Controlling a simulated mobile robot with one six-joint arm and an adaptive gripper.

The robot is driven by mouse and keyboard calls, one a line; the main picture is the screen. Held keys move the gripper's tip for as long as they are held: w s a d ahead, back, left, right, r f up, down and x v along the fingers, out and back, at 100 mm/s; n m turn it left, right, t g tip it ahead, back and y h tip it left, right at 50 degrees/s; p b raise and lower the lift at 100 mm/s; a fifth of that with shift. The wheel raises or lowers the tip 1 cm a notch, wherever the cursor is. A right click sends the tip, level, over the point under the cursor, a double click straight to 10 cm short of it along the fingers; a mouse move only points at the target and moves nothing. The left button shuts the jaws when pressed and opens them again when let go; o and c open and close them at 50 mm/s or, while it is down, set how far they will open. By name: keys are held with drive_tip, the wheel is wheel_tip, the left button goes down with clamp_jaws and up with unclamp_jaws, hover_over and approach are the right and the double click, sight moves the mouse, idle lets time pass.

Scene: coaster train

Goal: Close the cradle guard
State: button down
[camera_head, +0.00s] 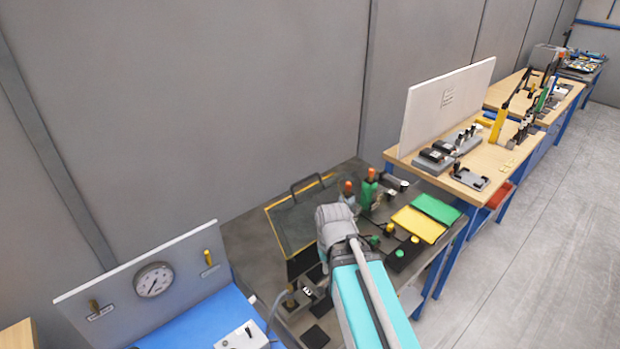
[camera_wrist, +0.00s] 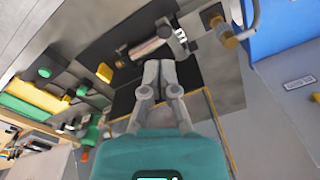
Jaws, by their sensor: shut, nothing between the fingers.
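The cradle guard seems to be the clear, yellow-edged panel (camera_head: 290,222) with a dark handle (camera_head: 308,183), standing raised at the back of the dark bench in the head view. One yellow edge (camera_wrist: 222,135) shows beside my wrist in the wrist view. My gripper (camera_wrist: 158,64) is shut and empty, its fingertips close to a metal cylinder (camera_wrist: 147,49) on a black base, with a pale clamp-like part (camera_wrist: 180,37) beside it. I cannot tell whether the fingertips touch anything. In the head view my arm hides the fingers and part of the cradle area.
Green (camera_head: 436,208) and yellow (camera_head: 418,224) pads and a dark button box (camera_head: 402,252) lie to the right. Orange-topped green fittings (camera_head: 369,188) stand near the guard. A gauge panel (camera_head: 153,280) stands at left. A brass knob (camera_wrist: 222,33) is near the fingers.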

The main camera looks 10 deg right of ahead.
drive_tip(key=w+d+r+n+t+y+p, duration=0.1)
drive_tip(key=w+r+n+t+p, duration=0.1)
drive_tip(key=w+r+p, duration=0.5)
drive_tip(key=w+r+n+t+y+p, duration=0.2)
drive_tip(key=w+r, duration=0.2)
drive_tip(key=w, duration=0.5)
wheel_tip(320, 180, up, 7)
drive_tip(key=n+t+p, duration=0.2)
drive_tip(key=t+p, duration=0.1)
drive_tip(key=p, duration=0.1)
hover_over(317, 186)
drive_tip(key=s+d, duration=0.2)
drive_tip(key=shift+a+y, duration=0.25)
drive_tip(key=shift+y, duration=0.15)
drive_tip(key=shift+s, duration=0.1)
drive_tip(key=shift+f, duration=0.1)
drive_tip(key=b+x, duration=0.3)
drive_tip(key=x, duration=0.1)
drive_tip(key=shift+f+b, duration=0.25)
drive_tip(key=shift+b, duration=0.05)
drive_tip(key=shift+b+x, duration=1.95)
drive_tip(key=shift+x, duration=0.8)
drive_tip(key=shift+a, duration=0.15)
